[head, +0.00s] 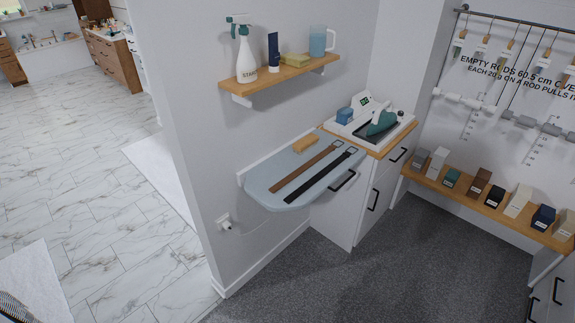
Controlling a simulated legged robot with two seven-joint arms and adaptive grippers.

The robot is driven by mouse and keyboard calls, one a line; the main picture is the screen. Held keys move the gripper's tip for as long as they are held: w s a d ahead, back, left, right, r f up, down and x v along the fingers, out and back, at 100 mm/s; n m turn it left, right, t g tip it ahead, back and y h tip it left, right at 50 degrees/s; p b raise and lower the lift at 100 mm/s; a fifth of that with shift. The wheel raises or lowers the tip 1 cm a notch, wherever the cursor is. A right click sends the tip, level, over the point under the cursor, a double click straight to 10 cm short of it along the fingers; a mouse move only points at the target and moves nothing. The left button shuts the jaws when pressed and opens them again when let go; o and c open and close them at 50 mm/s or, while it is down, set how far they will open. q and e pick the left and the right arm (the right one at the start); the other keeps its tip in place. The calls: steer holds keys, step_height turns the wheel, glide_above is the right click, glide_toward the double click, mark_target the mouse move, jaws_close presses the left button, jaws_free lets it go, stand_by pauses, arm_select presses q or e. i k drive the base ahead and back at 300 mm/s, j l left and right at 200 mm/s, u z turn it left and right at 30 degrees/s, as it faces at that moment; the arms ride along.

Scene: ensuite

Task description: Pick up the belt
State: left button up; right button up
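Two belts lie side by side, stretched out on a pale blue fold-out ironing board (268,175) fixed to the wall. One is a brown belt (304,169) on the wall side. The other is a black belt (310,177) nearer the board's outer edge. Each has a buckle at its far right end. The belts lie close together but look apart. Neither of my grippers shows in the head view.
A tan brush or block (306,144) lies behind the belts. A teal iron (382,123) stands on the cabinet beyond the board. A wall shelf (290,76) with a spray bottle (245,55) overhangs the board. Grey carpet (370,275) before it is clear.

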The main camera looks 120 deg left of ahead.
mark_target(286, 180)
steer(key=j+u, duration=0.1)
steer(key=u, duration=3.65)
